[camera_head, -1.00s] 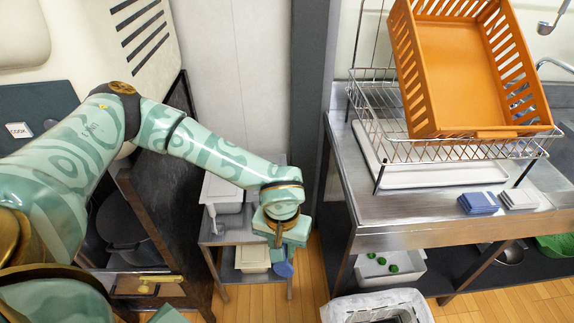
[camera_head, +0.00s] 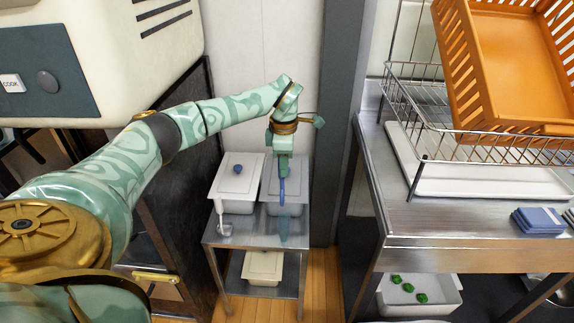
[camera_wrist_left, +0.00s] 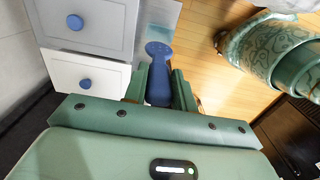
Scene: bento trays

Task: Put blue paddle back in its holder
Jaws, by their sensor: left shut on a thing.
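My left gripper (camera_head: 283,172) is shut on the blue paddle (camera_head: 282,192), which hangs down from it over the small metal cart. In the left wrist view the blue paddle (camera_wrist_left: 158,78) sits between the two fingers of the gripper (camera_wrist_left: 159,88), its rounded end with small dark spots pointing away. A pale blue see-through piece (camera_head: 285,230) shows at the cart's right front, below the paddle; I cannot tell whether it is the holder or whether the paddle touches it. My right gripper is not in view.
A grey post (camera_head: 343,120) and steel counter (camera_head: 420,225) stand to the right.

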